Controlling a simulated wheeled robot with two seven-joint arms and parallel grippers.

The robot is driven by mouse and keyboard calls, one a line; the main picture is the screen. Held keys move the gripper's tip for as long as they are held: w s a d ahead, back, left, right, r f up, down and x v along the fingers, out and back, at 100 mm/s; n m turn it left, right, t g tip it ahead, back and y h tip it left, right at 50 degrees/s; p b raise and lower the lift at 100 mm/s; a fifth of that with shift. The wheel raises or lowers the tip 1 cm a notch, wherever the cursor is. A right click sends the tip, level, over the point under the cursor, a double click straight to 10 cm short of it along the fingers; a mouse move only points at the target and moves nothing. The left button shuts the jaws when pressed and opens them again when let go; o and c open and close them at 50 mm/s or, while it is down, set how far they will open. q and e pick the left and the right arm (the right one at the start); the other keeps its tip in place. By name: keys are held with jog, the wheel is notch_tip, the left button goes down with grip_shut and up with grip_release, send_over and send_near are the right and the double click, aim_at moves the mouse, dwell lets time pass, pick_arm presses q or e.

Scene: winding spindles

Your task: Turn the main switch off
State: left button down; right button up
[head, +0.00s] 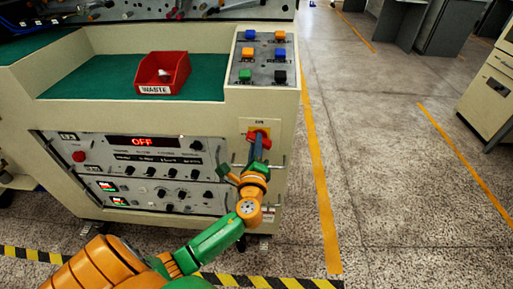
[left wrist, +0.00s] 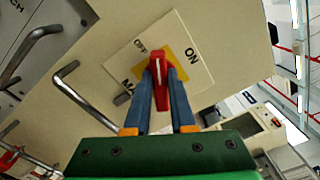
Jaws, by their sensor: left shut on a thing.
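The main switch is a red handle (head: 259,131) on a yellow and white plate, on the cabinet's front right. In the left wrist view the red handle (left wrist: 158,68) has a white line and stands in front of the yellow square. The plate (left wrist: 128,62) there has ON at upper right and a partly hidden OFF at upper left. My left gripper (head: 257,150) is shut on the red handle, with a blue finger on each side. The fingers hide part of the handle and plate. My right gripper is in neither view.
A panel display (head: 142,141) reads OFF in red. A red WASTE bin (head: 163,74) stands on the green top. Coloured buttons (head: 262,58) sit above the switch. Bent metal handles (left wrist: 80,92) stick out near my gripper. Clear floor (head: 390,170) lies to the right.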

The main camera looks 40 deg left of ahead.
pick_arm(q)
jog(key=n+b, duration=0.1)
jog(key=n, duration=0.2)
jog(key=shift+f+b, duration=0.3)
jog(key=shift+b, duration=0.05)
jog(key=shift+n+b, duration=0.55)
jog(key=shift+n, duration=0.65)
jog(key=shift+n, duration=0.3)
jog(key=c, duration=0.8)
grip_release()
jog(key=shift+o, duration=0.2)
jog(key=v, duration=0.7)
jog(key=shift+b, duration=0.4)
